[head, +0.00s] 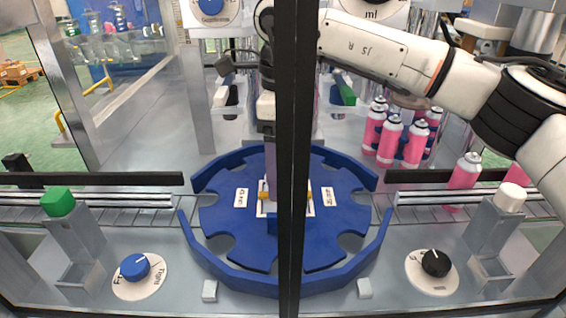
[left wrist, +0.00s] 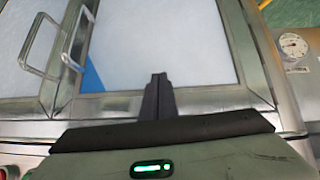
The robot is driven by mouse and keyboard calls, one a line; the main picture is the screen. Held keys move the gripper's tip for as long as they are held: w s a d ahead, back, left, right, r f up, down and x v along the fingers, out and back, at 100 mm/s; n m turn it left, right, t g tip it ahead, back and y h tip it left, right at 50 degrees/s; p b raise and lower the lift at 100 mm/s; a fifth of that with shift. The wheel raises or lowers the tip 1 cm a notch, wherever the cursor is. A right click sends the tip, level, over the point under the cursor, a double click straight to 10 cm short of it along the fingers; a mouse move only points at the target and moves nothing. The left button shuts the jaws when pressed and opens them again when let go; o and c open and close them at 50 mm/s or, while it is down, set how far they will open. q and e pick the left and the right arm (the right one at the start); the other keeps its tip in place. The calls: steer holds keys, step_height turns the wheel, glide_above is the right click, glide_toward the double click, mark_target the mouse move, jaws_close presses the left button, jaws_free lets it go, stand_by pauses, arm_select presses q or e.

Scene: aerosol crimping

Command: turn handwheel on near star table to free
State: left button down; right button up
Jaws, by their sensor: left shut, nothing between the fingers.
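The blue star table (head: 230,225) lies in the middle of the head view, behind a black upright post that hides much of its hub. A blue knob (head: 135,267) sits on a round white dial at the front left; part of the lettering reads "Tight". A black knob (head: 436,263) sits on a similar dial at the front right. Which of them is the handwheel I cannot tell. My left gripper (left wrist: 158,78) is shut and empty in the left wrist view, apart from both knobs.
The black post (head: 292,150) crosses the whole head view. Pink cans (head: 389,140) stand at the right. Posts with green (head: 58,202) and white (head: 510,197) caps flank the front. The left wrist view shows a metal-framed door with a handle (left wrist: 40,45) and a gauge (left wrist: 293,43).

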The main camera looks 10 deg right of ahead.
steer(key=c, duration=1.1)
steer(key=shift+r+n, duration=0.1)
steer(key=shift+n, duration=0.2)
steer(key=shift+o, duration=0.2)
steer(key=n+p, duration=0.1)
steer(key=n, duration=0.1)
steer(key=shift+n, duration=0.3)
steer(key=shift+s+n+p, duration=0.15)
steer(key=shift+n+p, duration=0.7)
steer(key=shift+n, duration=2.05)
steer(key=o, duration=1.1)
steer(key=shift+c, duration=0.2)
